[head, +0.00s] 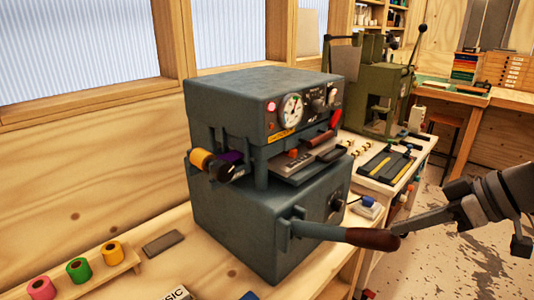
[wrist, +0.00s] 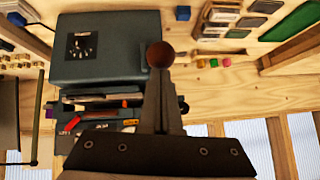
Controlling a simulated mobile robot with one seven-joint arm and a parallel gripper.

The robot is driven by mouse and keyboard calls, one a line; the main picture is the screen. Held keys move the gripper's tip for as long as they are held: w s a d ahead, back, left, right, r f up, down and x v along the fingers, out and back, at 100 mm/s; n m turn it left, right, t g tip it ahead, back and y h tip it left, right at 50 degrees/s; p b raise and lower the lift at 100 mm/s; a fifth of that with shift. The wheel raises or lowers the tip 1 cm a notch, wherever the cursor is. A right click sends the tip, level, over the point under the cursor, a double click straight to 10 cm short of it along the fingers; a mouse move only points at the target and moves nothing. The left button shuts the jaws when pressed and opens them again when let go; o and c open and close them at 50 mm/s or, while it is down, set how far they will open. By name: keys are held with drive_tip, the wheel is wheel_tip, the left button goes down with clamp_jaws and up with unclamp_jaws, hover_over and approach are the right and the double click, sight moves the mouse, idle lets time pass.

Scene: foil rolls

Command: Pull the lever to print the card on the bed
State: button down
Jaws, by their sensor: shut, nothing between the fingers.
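The blue-grey press (head: 270,110) stands on the wooden bench. Its lever (head: 372,238), a metal arm with a brown wooden grip, sticks out to the right from the lower front. The bed (head: 298,172) lies in the opening under the dial; I cannot make out a card on it. My gripper (head: 398,229) is shut and empty, its tips at the free end of the lever's grip. In the wrist view the round brown end of the lever (wrist: 160,54) appears right at the fingertips. Whether they touch is unclear.
Yellow (head: 202,159) and purple foil sits on the press's left side. Several colored rolls (head: 79,270) stand in a wooden rack at the lower left. A green lever machine (head: 380,95) stands behind on a white table. Open floor lies right of the press.

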drive_tip(key=s+d+f+b, duration=0.1)
drive_tip(key=f+b, duration=0.5)
drive_tip(key=b, duration=0.1)
drive_tip(key=s+d+f+b, duration=0.1)
drive_tip(key=s+f+b, duration=0.1)
drive_tip(key=f+b, duration=0.4)
drive_tip(key=shift+d+f+t+y+b, duration=0.3)
drive_tip(key=shift+y+b, duration=0.1)
drive_tip(key=shift+b, duration=0.25)
drive_tip(key=shift+a+f, duration=0.1)
drive_tip(key=shift+f, duration=0.1)
idle(0.9)
drive_tip(key=shift+r, duration=0.1)
